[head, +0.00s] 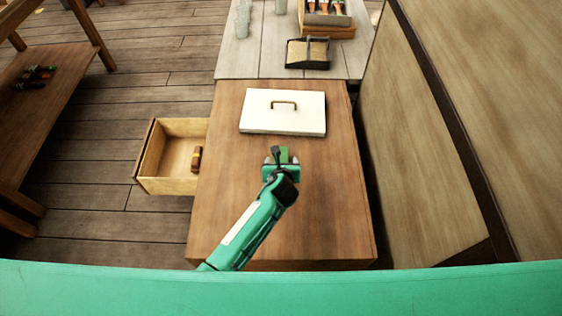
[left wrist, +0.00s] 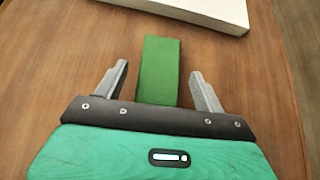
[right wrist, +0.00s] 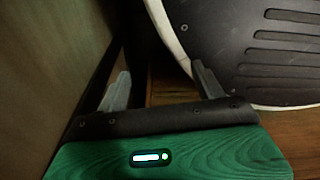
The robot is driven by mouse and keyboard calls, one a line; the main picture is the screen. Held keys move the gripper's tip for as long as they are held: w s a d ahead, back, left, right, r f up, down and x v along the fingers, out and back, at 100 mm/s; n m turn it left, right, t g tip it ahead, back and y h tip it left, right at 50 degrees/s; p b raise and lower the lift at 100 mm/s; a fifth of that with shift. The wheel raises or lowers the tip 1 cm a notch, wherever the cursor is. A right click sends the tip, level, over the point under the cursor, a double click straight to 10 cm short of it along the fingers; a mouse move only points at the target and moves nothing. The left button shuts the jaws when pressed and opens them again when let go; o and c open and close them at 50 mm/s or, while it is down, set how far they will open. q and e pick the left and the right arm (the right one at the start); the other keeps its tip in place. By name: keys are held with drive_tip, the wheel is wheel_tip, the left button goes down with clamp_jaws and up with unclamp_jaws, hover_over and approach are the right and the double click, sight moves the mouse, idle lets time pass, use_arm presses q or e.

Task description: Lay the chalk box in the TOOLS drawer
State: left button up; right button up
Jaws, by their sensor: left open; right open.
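A green box (left wrist: 160,70), which I take for the chalk box, lies on the wooden cabinet top. In the head view only its far end (head: 285,154) shows past my left gripper (head: 281,161). In the left wrist view the open fingers stand on either side of the box, with gaps, not closed on it. An open, pale wooden drawer (head: 152,157) sticks out from the cabinet's left side; no TOOLS label is readable. A small brown item (head: 196,158) lies inside it. My right gripper (right wrist: 160,70) is open and empty, seen only in the right wrist view.
A white lid-like panel with a handle (head: 268,118) lies on the cabinet top (head: 325,215) beyond the box. Behind are a dustpan-like tray (head: 307,53) and a wooden crate (head: 338,31). A large wooden panel (head: 425,160) stands to the right. The drawer's left part is clear.

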sight(281, 160)
use_arm(q)
drive_tip(key=shift+x, duration=1.5)
use_arm(e)
drive_tip(key=shift+w+a+r, duration=0.2)
drive_tip(key=shift+w+r, duration=0.1)
drive_tip(key=shift+w, duration=0.2)
drive_tip(key=shift+w+a+r, duration=0.15)
drive_tip(key=shift+w+r, duration=0.15)
drive_tip(key=shift+w, duration=0.15)
use_arm(q)
drive_tip(key=c, duration=1)
drive_tip(key=shift+c, duration=1)
use_arm(e)
drive_tip(key=shift+s+d, duration=0.1)
use_arm(q)
drive_tip(key=shift+r, duration=0.1)
